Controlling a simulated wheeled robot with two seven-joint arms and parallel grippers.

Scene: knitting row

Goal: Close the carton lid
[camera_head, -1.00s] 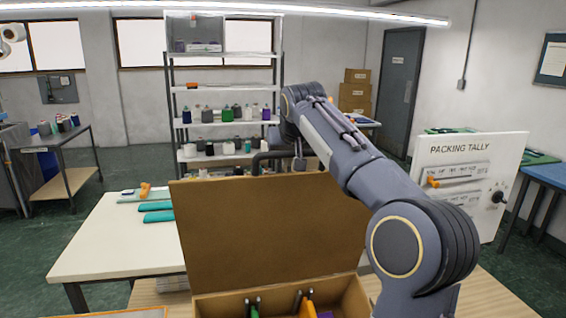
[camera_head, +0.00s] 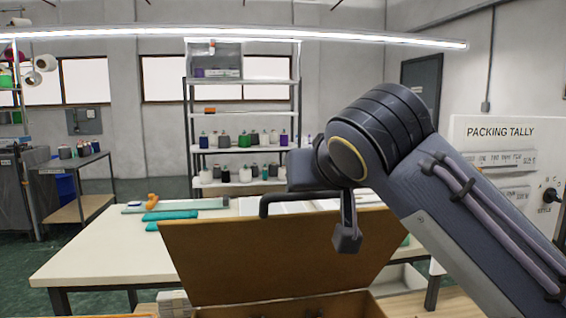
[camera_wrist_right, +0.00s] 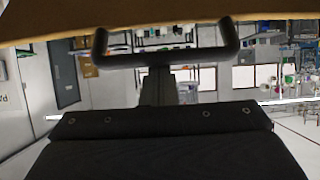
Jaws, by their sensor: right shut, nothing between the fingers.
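The carton's brown lid (camera_head: 270,262) stands raised at the bottom middle of the head view. Only a dark strip of the open carton (camera_head: 290,309) shows below it. In the right wrist view the brown lid (camera_wrist_right: 60,24) crosses the top edge, close to the gripper. My left gripper is out of view.
A white table (camera_head: 100,255) with teal pieces (camera_head: 172,215) lies behind the carton. A shelf rack (camera_head: 240,140) with cones stands further back. The packing tally board (camera_head: 505,165) is at the right. My right arm covers much of the right side.

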